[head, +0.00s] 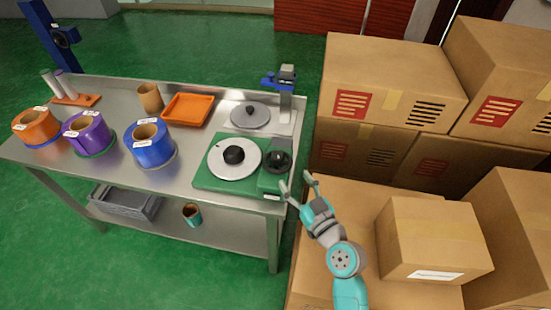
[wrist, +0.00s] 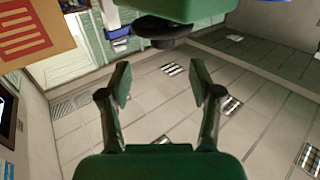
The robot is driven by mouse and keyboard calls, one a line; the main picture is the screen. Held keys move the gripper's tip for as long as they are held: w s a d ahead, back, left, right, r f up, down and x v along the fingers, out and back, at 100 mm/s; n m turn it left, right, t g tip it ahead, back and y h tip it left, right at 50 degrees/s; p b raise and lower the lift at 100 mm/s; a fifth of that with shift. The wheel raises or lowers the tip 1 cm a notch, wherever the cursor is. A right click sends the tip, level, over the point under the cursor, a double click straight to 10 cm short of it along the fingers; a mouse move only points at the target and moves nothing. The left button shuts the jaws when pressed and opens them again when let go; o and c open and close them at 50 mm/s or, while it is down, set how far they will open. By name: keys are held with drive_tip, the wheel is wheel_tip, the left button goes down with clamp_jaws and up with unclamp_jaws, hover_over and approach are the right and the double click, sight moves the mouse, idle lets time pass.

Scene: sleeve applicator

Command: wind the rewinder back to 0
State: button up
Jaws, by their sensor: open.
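The rewinder has a green base (head: 208,182) and sits at the right front of the steel bench. It carries a pale disc (head: 222,171) with a black hub (head: 233,155) and a round black knob (head: 277,160) at its right end. Any scale or number on it is too small to read. My gripper (head: 297,181) is open and empty, just right of the knob, beside the bench's right edge. In the wrist view a dark round part (wrist: 160,29) under a green body (wrist: 185,8) lies beyond the fingertips, with nothing between them.
A grey disc (head: 250,115) on a stand with a blue clamp (head: 283,78) is behind the rewinder. An orange tray (head: 188,110) and blue (head: 149,147), purple (head: 86,133) and orange (head: 36,127) rolls stand leftward. Cardboard boxes (head: 390,78) crowd the right side near my arm.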

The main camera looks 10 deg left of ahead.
sight(281, 161)
drive_tip(key=x, duration=1)
drive_tip(key=shift+w+a, duration=0.2)
drive_tip(key=shift+a, duration=0.2)
drive_tip(key=c, duration=1.2)
